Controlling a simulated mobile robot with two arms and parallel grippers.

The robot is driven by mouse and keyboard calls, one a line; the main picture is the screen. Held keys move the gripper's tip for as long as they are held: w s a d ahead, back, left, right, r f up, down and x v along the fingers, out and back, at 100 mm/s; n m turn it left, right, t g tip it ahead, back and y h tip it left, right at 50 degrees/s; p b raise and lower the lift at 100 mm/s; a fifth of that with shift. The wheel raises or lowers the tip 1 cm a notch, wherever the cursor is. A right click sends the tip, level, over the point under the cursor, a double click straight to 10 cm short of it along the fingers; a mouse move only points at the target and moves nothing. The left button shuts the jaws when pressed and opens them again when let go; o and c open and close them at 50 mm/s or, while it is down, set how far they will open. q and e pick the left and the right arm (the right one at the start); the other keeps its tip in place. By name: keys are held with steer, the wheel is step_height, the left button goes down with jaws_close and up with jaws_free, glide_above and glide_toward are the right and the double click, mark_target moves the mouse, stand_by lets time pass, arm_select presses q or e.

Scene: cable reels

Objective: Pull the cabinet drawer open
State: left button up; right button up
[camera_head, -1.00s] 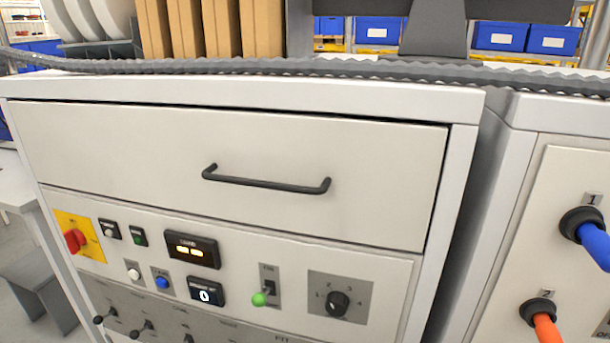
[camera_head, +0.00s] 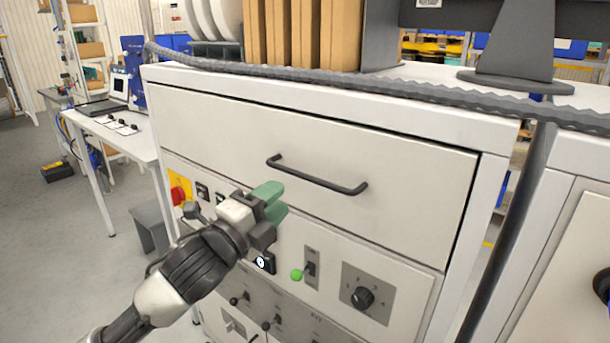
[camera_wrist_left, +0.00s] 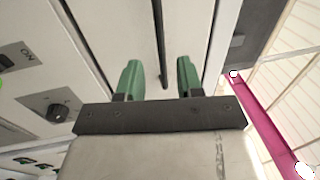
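The cabinet drawer (camera_head: 215,122) is a wide pale front, shut flush in the white cabinet (camera_head: 492,190). Its dark bar handle (camera_head: 317,181) is in the middle of the front. My left gripper (camera_head: 273,200) has green fingers and is in front of the control panel, just below and left of the handle in the head view. In the left wrist view the gripper (camera_wrist_left: 160,76) is open and empty. There the handle (camera_wrist_left: 159,45) lies ahead, lined up with the gap between the fingers, apart from them. My right gripper is not in view.
Below the drawer is a control panel with a red knob (camera_head: 178,195), a green-tipped switch (camera_head: 297,274) and a black dial (camera_head: 362,297). A grey corrugated hose (camera_head: 330,80) runs along the cabinet top. A white table (camera_head: 120,138) stands left, with open floor before it.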

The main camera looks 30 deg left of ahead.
mark_target(304, 174)
arm_select(q)
steer(key=p+x, duration=0.2)
steer(key=x, duration=0.5)
steer(key=shift+d+r+p, duration=0.1)
steer(key=shift+d+p, duration=0.05)
steer(key=shift+p, duration=0.2)
steer(key=shift+w+d, duration=0.1)
steer(key=shift+w, duration=0.5)
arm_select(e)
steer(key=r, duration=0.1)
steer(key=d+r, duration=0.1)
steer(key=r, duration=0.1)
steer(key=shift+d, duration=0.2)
arm_select(q)
jaws_close()
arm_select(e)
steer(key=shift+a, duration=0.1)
